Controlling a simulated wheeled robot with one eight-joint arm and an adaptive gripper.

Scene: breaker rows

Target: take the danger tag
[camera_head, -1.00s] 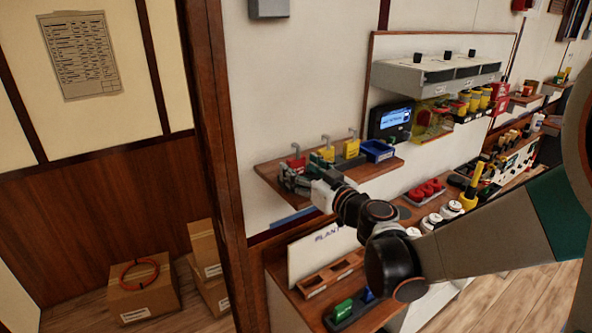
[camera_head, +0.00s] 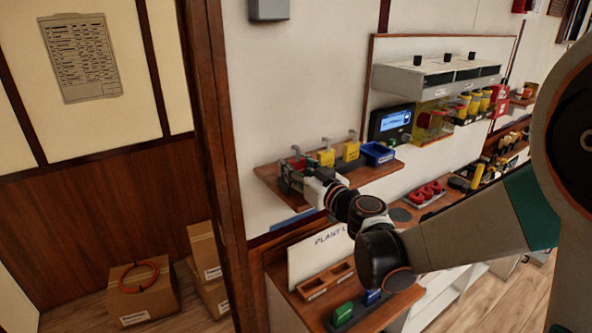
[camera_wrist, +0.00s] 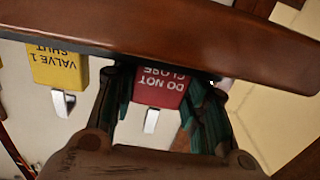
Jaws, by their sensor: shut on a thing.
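A red tag reading "DO NOT CLOSE" (camera_wrist: 160,87) appears upside down in the wrist view, with a pale metal hook by it. The red tag also shows at the left of the small wall shelf in the head view (camera_head: 297,163), partly hidden by my gripper. My gripper (camera_wrist: 163,98) has its dark green fingers on both sides of the red tag and is shut on it. In the head view my gripper (camera_head: 298,178) is at the shelf's front left. I cannot tell whether the tag is clear of its holder.
A yellow "VALVE 1 SHUT" tag (camera_wrist: 60,66) hangs close beside the red one. The wooden shelf (camera_head: 268,172) also holds a blue bin (camera_head: 378,153). A wooden post (camera_head: 213,150) stands to the left. A lower bench (camera_head: 285,287) lies below.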

